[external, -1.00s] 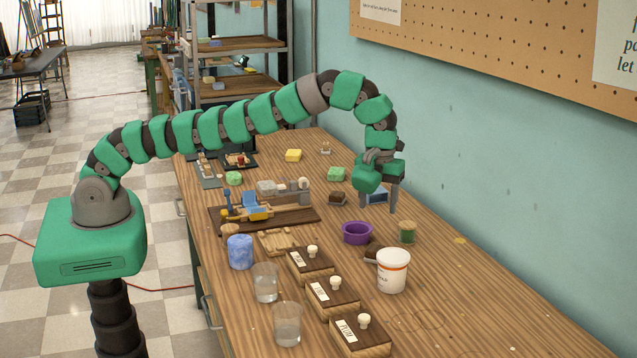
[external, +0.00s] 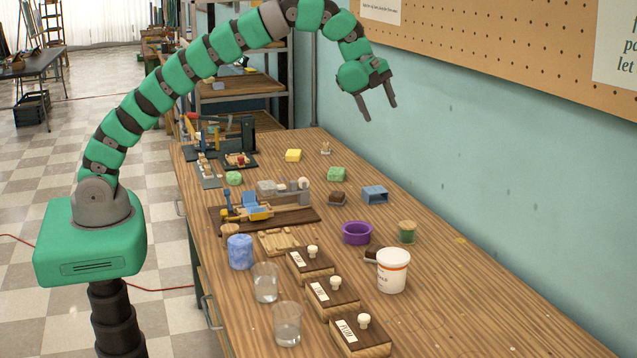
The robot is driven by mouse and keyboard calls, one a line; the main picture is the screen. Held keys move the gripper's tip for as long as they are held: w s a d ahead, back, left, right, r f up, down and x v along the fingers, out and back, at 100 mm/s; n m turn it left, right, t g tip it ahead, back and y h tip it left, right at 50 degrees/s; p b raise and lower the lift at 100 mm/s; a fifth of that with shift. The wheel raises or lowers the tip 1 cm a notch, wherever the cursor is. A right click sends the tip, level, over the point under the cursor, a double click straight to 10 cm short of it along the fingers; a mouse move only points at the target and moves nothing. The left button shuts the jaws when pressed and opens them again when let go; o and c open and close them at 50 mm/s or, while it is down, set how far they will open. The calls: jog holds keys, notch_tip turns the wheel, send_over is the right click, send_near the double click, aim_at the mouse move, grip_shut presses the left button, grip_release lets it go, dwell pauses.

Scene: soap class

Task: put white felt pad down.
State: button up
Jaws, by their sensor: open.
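My gripper (external: 380,112) is raised well above the far right part of the workbench, in front of the teal wall. Its two fingers are apart and nothing shows between them. I cannot make out a white felt pad with certainty in this view. A small blue open-sided box (external: 375,195) stands on the bench below my gripper, and its inside is too small to read. A small pale item (external: 325,148) lies near the bench's far right edge, too small to identify.
On the wooden bench (external: 470,290) are a purple bowl (external: 357,233), a green jar (external: 407,232), a white tub (external: 393,271), two glasses, a blue cylinder (external: 240,252) and several knobbed wooden boxes. Green and yellow blocks lie farther back. The bench's right front is mostly clear.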

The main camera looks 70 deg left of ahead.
jog(key=s+a+r+n+t, duration=0.2)
jog(key=s+a+r+n, duration=0.15)
jog(key=r, duration=0.35)
jog(key=s+a+r+n+t, duration=0.1)
jog(key=s+a+r+n, duration=0.15)
jog(key=a+r, duration=0.35)
jog(key=s+a+r+n+t, duration=0.2)
jog(key=a+r+n, duration=0.1)
jog(key=r, duration=0.5)
jog(key=s+a+r+n+t, duration=0.2)
jog(key=s+a+r+n, duration=0.2)
jog(key=s, duration=0.5)
jog(key=s+a+r+n+t, duration=0.3)
jog(key=s+a+r+n, duration=0.1)
jog(key=s+r, duration=0.5)
jog(key=shift+a+r+n+t, duration=0.3)
jog(key=shift+a+n, duration=0.1)
jog(key=shift+n, duration=0.3)
jog(key=shift+f, duration=0.15)
